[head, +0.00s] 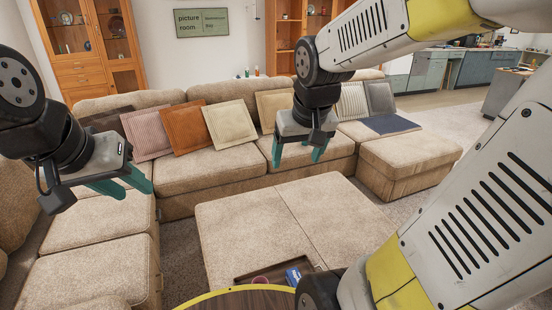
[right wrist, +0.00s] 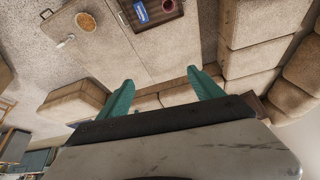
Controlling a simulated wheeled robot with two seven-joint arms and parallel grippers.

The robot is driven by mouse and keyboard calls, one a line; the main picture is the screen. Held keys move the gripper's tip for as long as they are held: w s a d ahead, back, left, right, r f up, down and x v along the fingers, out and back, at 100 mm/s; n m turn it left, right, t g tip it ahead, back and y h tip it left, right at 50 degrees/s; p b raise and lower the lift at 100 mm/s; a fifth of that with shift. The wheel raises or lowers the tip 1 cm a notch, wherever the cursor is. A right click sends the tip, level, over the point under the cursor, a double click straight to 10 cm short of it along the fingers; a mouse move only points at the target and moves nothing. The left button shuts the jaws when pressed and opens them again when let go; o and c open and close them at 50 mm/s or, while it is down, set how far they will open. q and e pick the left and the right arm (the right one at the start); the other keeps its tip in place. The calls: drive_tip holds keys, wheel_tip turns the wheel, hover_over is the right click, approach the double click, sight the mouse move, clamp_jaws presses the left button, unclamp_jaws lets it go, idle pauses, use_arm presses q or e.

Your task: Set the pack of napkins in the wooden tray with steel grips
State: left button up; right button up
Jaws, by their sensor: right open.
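The dark wooden tray (head: 245,268) lies on the beige ottoman, low in the head view. A blue pack with white marking (head: 293,276), perhaps the napkins, appears to lie in the tray beside a reddish cup (head: 261,281). The pack also shows in the right wrist view (right wrist: 141,12). My right gripper (head: 297,155) is open and empty, in the air beyond the tray. My left gripper (head: 124,184) is open and empty over the left sofa.
The ottoman (head: 270,215) has much bare top. A bowl of orange-brown food (right wrist: 85,21) and a small pale item (right wrist: 66,41) show in the right wrist view. The sectional sofa (head: 205,168) with cushions wraps the back and left. My right arm covers the right side.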

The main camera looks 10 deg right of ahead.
drive_tip(key=s+a+r+t+y, duration=0.1)
drive_tip(key=s+a+r+y, duration=0.1)
drive_tip(key=s, duration=0.6)
drive_tip(key=shift+a+r, duration=0.5)
drive_tip(key=shift+a, duration=0.7)
